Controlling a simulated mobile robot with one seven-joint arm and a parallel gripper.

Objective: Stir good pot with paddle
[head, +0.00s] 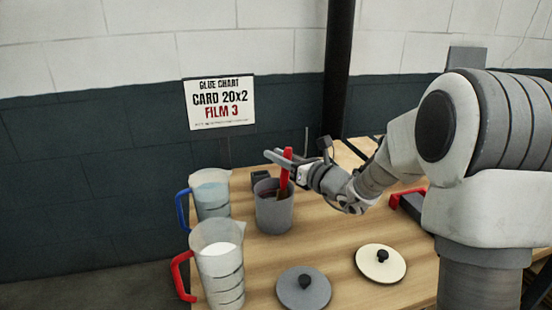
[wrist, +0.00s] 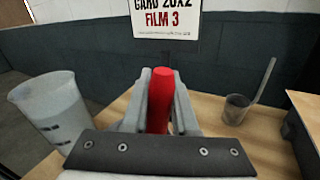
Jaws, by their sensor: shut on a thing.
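A grey pot (head: 274,215) stands open on the wooden table, near its back left part. My gripper (head: 283,158) is above the pot's rim and shut on the red handle of the paddle (head: 287,167). The paddle is nearly upright, and its brownish lower part goes down into the pot. In the wrist view the red paddle handle (wrist: 161,100) stands between the two fingers. The pot's contents and the paddle's lower end are hidden.
A blue-handled jug (head: 211,195) and a red-handled jug (head: 219,270) stand left of the pot. A grey lid (head: 303,289) and a cream lid (head: 381,264) lie in front. A dark cup (wrist: 237,108) holds a thin stick. A sign (head: 219,103) hangs behind.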

